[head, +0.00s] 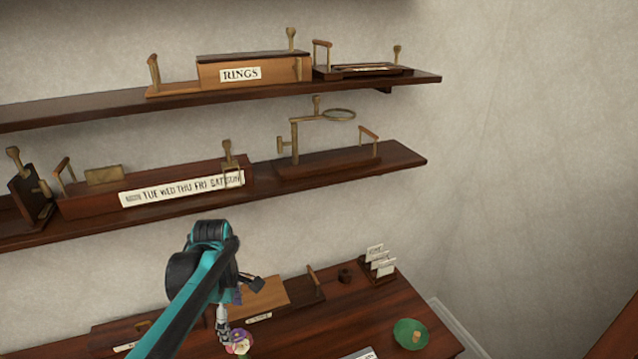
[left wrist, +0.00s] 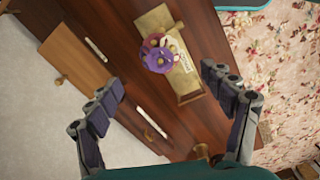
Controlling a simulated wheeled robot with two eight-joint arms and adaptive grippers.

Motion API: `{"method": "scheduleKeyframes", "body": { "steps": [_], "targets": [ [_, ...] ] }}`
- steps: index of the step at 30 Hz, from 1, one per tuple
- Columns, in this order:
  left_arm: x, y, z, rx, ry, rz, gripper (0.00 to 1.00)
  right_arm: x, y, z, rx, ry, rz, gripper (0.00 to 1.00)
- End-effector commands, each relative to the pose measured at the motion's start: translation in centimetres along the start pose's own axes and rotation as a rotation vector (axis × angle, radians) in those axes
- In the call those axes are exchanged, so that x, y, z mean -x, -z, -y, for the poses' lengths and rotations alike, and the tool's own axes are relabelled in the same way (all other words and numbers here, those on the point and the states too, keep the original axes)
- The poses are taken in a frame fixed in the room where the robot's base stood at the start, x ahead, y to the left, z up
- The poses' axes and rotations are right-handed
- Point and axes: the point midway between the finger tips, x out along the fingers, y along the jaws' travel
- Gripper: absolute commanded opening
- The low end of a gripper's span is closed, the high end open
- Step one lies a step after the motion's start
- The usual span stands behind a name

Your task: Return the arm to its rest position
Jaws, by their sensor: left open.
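My left arm (head: 200,290) reaches in from the bottom left of the head view, over the wooden table. My left gripper (head: 239,303) is open and empty, with its fingers spread apart. In the left wrist view the two fingers (left wrist: 163,82) stand wide apart with nothing between them touching. A small purple and pink flower-like item (left wrist: 160,56) lies beyond the fingertips on a tan wooden piece with a label. It also shows low in the head view (head: 240,343), just below the gripper. My right gripper is not in view.
The table (head: 330,320) carries a green dish (head: 410,333), a card holder (head: 378,264) and wooden stands. Two dark shelves (head: 400,163) above hold labelled stands, including a RINGS box (head: 215,75). The lower shelf's edge is close above my arm. Free wall lies at right.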

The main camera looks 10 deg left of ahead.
Motion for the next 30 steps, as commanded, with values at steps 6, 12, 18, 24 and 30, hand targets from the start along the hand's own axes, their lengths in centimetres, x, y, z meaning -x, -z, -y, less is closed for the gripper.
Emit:
{"method": "scheduleKeyframes", "body": {
  "steps": [6, 12, 18, 24, 30],
  "targets": [
    [-0.2, -2.5, 3.3, -0.379, -0.132, -0.026, 0.82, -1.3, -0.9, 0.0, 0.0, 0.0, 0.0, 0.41],
    [-1.5, -5.6, 7.8, -0.962, -0.328, -0.141, 0.82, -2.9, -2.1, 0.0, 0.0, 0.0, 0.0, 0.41],
    [-3.7, -7.6, 11.3, -1.437, -0.473, -0.317, 0.82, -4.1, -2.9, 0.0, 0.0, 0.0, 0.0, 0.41],
    [-4.8, -8.5, 12.6, -1.66, -0.531, -0.431, 0.82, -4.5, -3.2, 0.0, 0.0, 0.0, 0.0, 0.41],
    [-4.9, -8.5, 12.7, -1.679, -0.536, -0.442, 0.82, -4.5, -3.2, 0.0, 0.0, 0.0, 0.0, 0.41]
  ]
}}
